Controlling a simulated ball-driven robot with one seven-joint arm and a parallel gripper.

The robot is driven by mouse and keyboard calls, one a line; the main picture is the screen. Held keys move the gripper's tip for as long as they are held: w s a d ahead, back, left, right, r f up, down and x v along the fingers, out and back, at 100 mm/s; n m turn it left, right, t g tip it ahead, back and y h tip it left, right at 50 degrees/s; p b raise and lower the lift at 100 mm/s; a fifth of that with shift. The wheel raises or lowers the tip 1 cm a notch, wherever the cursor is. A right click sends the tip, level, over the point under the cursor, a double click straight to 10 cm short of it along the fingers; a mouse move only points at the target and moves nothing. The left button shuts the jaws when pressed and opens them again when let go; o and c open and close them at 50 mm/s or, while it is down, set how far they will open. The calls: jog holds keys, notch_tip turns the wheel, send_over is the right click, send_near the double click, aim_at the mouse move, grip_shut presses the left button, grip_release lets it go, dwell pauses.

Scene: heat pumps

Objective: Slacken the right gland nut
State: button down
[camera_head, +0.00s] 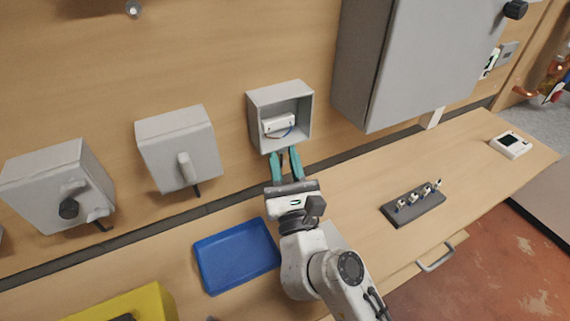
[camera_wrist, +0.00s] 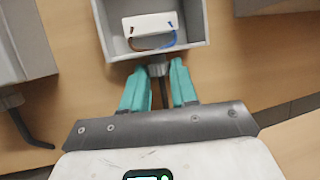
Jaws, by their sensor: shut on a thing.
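The nut is mostly hidden between the fingers in the head view.
Two closed grey boxes (camera_head: 180,149) (camera_head: 62,186) with knobs or handles are on the wall to the left. A large grey cabinet (camera_head: 418,60) is at upper right. The bench holds a blue tray (camera_head: 238,257), a dark block with small fittings (camera_head: 414,204) and a white device (camera_head: 510,145).

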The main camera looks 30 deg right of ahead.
jog(key=m+h+b, duration=0.1)
jog(key=h, duration=0.1)
jog(key=m+g+h+b, duration=0.1)
jog(key=h, duration=0.1)
jog(key=m+g+h+b, duration=0.1)
jog(key=shift+w+a+f+h, duration=0.15)
jog(key=shift+a+h, duration=0.25)
jog(key=shift+w+a+m+g+h+b, duration=0.1)
jog(key=shift+a+m+g+h+b, duration=0.05)
jog(key=shift+m+g+h+b, duration=1.45)
jog(key=shift+h+p, duration=0.4)
jog(key=shift+h, duration=0.2)
jog(key=c, duration=0.9)
grip_release()
jog(key=shift+r, duration=0.2)
jog(key=shift+o, duration=0.2)
jog(key=shift+r+n+p, duration=0.1)
jog(key=shift+n+p, duration=0.2)
jog(key=shift+p, duration=0.05)
